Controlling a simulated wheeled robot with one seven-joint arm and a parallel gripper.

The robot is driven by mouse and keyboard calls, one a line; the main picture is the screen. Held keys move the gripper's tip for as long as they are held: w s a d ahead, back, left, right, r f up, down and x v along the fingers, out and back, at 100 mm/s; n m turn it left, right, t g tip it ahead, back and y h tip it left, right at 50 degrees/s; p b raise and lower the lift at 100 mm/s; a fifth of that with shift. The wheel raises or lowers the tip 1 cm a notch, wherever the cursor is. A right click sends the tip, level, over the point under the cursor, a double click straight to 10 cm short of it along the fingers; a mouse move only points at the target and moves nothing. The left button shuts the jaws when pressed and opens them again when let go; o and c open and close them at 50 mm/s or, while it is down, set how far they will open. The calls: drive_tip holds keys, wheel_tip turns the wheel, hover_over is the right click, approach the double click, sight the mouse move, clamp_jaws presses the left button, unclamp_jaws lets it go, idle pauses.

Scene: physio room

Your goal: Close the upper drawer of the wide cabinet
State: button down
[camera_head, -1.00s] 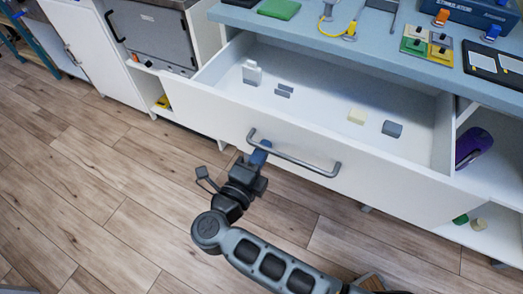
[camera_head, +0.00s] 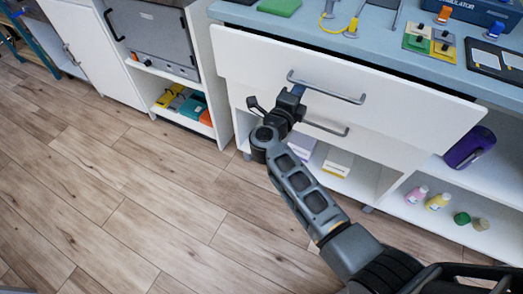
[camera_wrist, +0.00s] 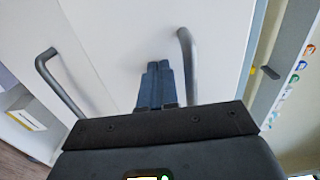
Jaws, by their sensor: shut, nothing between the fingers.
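The wide cabinet's upper drawer has a white front (camera_head: 250,62) with a grey bar handle (camera_head: 325,90). My gripper (camera_head: 296,91) is shut and empty, at the left end of this handle. In the wrist view, my gripper's blue fingers (camera_wrist: 158,72) point at the white front beside the upper handle (camera_wrist: 188,62). Whether they touch the front is unclear. The lower drawer's handle (camera_wrist: 62,82) is to the left.
The blue countertop (camera_head: 380,40) carries a green pad (camera_head: 279,6) and other items. Open shelves below hold a white box (camera_head: 338,162), a purple bottle (camera_head: 469,147) and small bottles. An open-shelved unit (camera_head: 160,82) stands left. The wooden floor (camera_head: 110,200) is clear.

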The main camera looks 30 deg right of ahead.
sight(305, 79)
drive_tip(key=x, duration=0.4)
drive_tip(key=shift+d+b, duration=0.2)
drive_tip(key=shift+b, duration=0.1)
drive_tip(key=shift+w+d+r, duration=0.15)
drive_tip(key=shift+w, duration=0.05)
